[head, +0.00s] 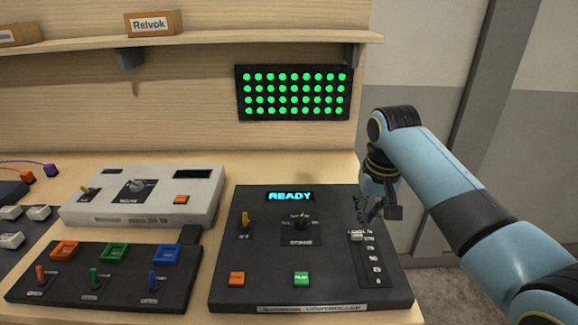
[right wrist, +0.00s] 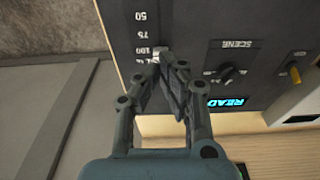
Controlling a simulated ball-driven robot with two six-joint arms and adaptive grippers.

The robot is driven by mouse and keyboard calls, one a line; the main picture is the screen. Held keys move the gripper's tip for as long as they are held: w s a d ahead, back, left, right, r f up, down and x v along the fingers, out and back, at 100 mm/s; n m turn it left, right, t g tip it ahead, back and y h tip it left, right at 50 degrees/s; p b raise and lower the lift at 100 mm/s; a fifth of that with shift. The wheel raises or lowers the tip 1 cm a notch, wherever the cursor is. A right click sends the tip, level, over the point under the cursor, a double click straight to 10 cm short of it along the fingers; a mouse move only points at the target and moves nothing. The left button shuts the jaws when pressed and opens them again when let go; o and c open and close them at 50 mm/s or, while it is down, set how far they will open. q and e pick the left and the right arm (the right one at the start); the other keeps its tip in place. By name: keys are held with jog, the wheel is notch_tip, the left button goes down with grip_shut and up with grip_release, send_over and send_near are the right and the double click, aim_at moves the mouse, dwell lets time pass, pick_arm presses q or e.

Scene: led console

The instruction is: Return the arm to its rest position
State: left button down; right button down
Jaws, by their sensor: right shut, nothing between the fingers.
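My right gripper (head: 374,212) is shut and empty. In the head view it points down over the right part of the dark console (head: 255,255), close to the slider (head: 356,237) and its printed scale. In the right wrist view the fingertips (right wrist: 170,60) come together by the light slider knob (right wrist: 157,54), near the "100" mark; whether they touch it I cannot tell. The console display (head: 291,196) reads READY in blue. The LED panel (head: 292,91) on the wall shows all its dots lit green. My left gripper is not in view.
A light grey console (head: 140,200) stands at the left, behind a dark switch box (head: 105,273) with coloured switches. A shelf (head: 210,45) with a box labelled Relvok (head: 153,23) runs above. Floor and a grey wall (head: 535,130) lie right of the bench.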

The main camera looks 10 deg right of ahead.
jog(key=shift+n, duration=0.5)
jog(key=s, duration=0.2)
jog(key=s+f, duration=0.1)
jog(key=s, duration=0.1)
jog(key=s+f, duration=0.1)
jog(key=s, duration=0.2)
jog(key=shift+s, duration=0.1)
jog(key=s+a+r+n+t, duration=0.1)
jog(key=s+r, duration=0.3)
jog(key=s, duration=0.7)
jog(key=s+r+n+t, duration=0.15)
jog(key=s+r, duration=0.25)
jog(key=s, duration=0.7)
notch_tip(320, 180, down, 39)
jog(key=s+d+g+b, duration=0.2)
jog(key=b, duration=1.1)
jog(key=s+f+b, duration=0.3)
jog(key=s+f, duration=0.3)
jog(key=f, duration=0.3)
jog(key=s+f+g+b, duration=0.1)
jog(key=s+f+b, duration=0.3)
jog(key=f, duration=0.6)
jog(key=s+d+f+b, duration=0.1)
jog(key=s+f+b, duration=0.3)
jog(key=s+f, duration=0.4)
jog(key=shift+s+f, duration=0.35)
jog(key=shift+f, duration=0.3)
jog(key=shift+g, duration=0.25)
